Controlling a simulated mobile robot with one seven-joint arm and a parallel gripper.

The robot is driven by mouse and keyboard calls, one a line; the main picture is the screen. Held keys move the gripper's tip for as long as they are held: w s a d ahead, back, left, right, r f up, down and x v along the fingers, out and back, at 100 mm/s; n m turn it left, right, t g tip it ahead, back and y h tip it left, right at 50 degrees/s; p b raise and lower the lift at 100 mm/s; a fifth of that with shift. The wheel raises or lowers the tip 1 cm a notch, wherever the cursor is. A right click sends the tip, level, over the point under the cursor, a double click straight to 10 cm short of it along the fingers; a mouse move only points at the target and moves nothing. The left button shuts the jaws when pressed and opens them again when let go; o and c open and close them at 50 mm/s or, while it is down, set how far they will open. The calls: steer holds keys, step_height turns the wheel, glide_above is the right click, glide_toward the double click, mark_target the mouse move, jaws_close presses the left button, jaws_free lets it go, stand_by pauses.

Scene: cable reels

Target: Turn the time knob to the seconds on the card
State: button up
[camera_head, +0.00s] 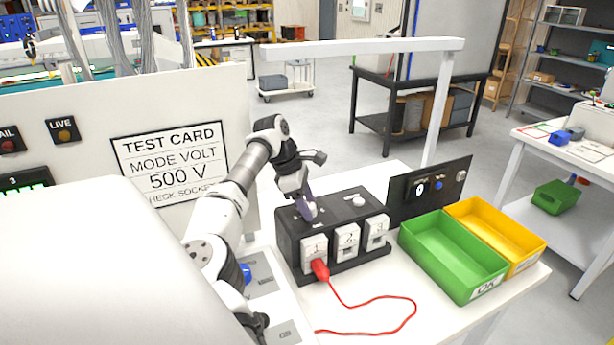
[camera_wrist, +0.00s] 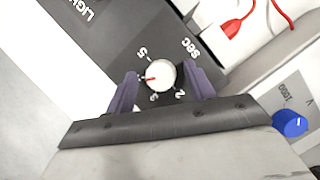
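The time knob (camera_wrist: 160,76) is white with a red mark that points left in the wrist view. Labels around it read SEC, 5, 2 and what looks like 3. The fingers of my gripper (camera_wrist: 162,88) stand on both sides of the knob, with a narrow dark gap on each side. In the head view my gripper (camera_head: 306,210) is over the left top of a black socket box (camera_head: 333,207), hiding the knob. The test card (camera_head: 168,162) reads MODE VOLT, 500 V and a partly covered socket line; I see no seconds on it.
A red plug (camera_head: 320,269) sits at socket 1, its cable lying on the table. A blue knob (camera_wrist: 290,123) is on a panel beside the box. A green bin (camera_head: 453,254) and yellow bin (camera_head: 496,235) stand right. A white post (camera_head: 437,110) and beam rise behind.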

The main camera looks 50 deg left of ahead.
steer(key=b+v, duration=0.2)
steer(key=v, duration=0.5)
steer(key=shift+r, duration=0.25)
steer(key=shift+s, duration=0.1)
stand_by(0.5)
